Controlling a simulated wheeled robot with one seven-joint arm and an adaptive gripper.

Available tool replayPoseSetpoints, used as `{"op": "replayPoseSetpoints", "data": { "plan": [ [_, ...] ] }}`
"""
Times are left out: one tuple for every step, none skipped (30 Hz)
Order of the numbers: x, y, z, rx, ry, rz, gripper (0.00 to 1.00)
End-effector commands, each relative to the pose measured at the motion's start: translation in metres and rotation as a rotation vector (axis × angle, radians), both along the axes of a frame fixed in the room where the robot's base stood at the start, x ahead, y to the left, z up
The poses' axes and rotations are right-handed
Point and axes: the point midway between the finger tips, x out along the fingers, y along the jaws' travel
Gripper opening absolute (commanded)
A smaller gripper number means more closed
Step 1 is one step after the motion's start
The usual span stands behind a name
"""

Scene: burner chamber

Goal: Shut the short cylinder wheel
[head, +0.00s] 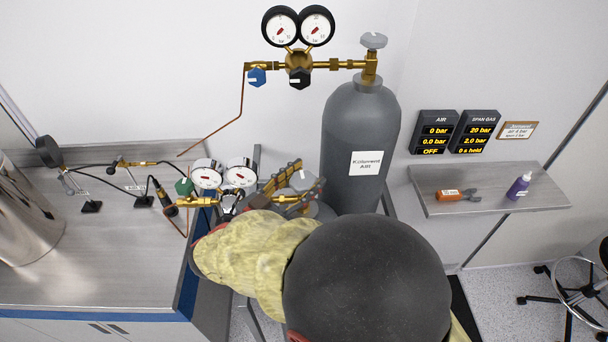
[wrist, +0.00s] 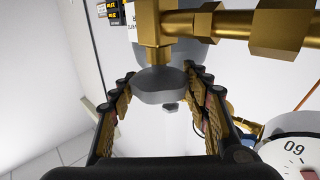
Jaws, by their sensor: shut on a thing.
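The short cylinder wheel (head: 303,180) is a grey knob on a brass valve, low in front of the tall cylinder. It also shows in the wrist view (wrist: 160,86), under a brass stem. My gripper (head: 290,184) has its fingers on either side of the wheel and is shut on it. Both fingers (wrist: 160,90) show in the wrist view with their tips by the wheel's edges. The short cylinder's body is mostly hidden behind my arm. The span gas display (head: 474,131) reads 20 bar, 2.0 bar and 0 s held.
A tall grey cylinder (head: 358,145) stands close behind, with its own regulator, gauges (head: 298,27) and wheel (head: 374,41). Two lower gauges (head: 223,176) sit left of my gripper. A steel counter (head: 110,255) is at left. A shelf (head: 490,189) at right holds a bottle (head: 518,187).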

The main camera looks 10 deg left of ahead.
Motion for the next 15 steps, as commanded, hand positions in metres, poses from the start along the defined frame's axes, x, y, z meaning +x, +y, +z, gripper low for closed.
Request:
{"op": "replayPoseSetpoints", "data": {
  "plan": [
    [0.0012,0.0016,0.0026,0.002,-0.004,-0.024,0.22],
    [0.001,0.0012,0.0028,0.002,-0.004,-0.039,0.22],
    [0.001,0.0009,0.0026,0.002,-0.003,-0.057,0.22],
    [0.0011,0.0011,0.0026,0.002,-0.004,-0.069,0.22],
    [0.001,0.0008,0.0027,0.002,-0.004,-0.08,0.22],
    [0.0009,0.0004,0.0029,0.002,-0.004,-0.094,0.22],
    [0.001,0.0005,0.003,0.002,-0.005,-0.102,0.22],
    [0.0011,0.0004,0.0029,0.003,-0.004,-0.109,0.22],
    [0.001,0.0004,0.0027,0.003,-0.004,-0.118,0.22],
    [0.0009,0.0002,0.0027,0.003,-0.004,-0.124,0.22],
    [0.0008,0.0,0.0028,0.003,-0.004,-0.128,0.22],
    [0.0008,-0.0001,0.003,0.004,-0.005,-0.133,0.22],
    [0.0008,-0.0002,0.0031,0.003,-0.006,-0.136,0.22],
    [0.0008,-0.0002,0.0032,0.003,-0.006,-0.138,0.22],
    [0.0008,-0.0002,0.0033,0.003,-0.006,-0.14,0.22]
  ]
}}
